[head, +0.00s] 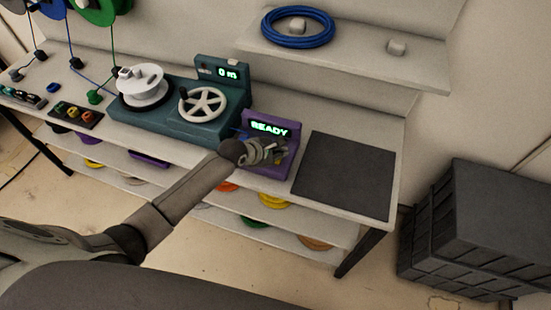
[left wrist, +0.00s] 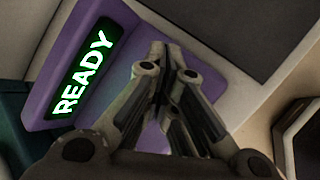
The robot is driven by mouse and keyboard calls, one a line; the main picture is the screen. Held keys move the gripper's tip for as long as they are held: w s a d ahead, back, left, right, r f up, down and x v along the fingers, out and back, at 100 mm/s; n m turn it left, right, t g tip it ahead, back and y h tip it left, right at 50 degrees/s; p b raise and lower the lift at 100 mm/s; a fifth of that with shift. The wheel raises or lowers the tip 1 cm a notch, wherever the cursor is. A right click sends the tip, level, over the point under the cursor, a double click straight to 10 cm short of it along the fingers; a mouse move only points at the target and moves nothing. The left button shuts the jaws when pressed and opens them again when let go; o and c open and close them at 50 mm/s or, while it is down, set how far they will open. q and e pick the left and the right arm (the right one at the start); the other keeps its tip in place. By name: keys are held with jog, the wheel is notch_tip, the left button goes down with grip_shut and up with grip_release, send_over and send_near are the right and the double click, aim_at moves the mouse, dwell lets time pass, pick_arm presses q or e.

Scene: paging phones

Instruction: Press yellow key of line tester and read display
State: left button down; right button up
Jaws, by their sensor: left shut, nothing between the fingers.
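The purple line tester (head: 275,122) stands on the workbench between the teal winding machine and a dark mat. Its display (head: 269,129) is lit and reads READY in green. The same display (left wrist: 85,74) shows in the left wrist view, tilted, on the purple housing (left wrist: 50,60). My left gripper (head: 276,154) is over the front of the tester, and its fingers (left wrist: 172,50) are shut and empty. The yellow key cannot be made out; the gripper covers much of the tester's lower front. Whether the fingers touch the tester cannot be told. My right gripper is not in view.
The teal winding machine (head: 180,115) with a white spool, hand wheel and small display stands left of the tester. The dark mat (head: 345,168) right of it is bare. A shelf above holds a blue cable coil (head: 298,28). Dark crates (head: 480,225) stand at the right.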

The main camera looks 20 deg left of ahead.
pick_arm(q)
jog(key=shift+f, duration=0.15)
jog(key=shift+f, duration=0.25)
jog(key=shift+f, duration=0.55)
dwell(0.8)
jog(key=shift+r, duration=0.1)
jog(key=shift+r+p, duration=0.85)
jog(key=shift+p, duration=0.3)
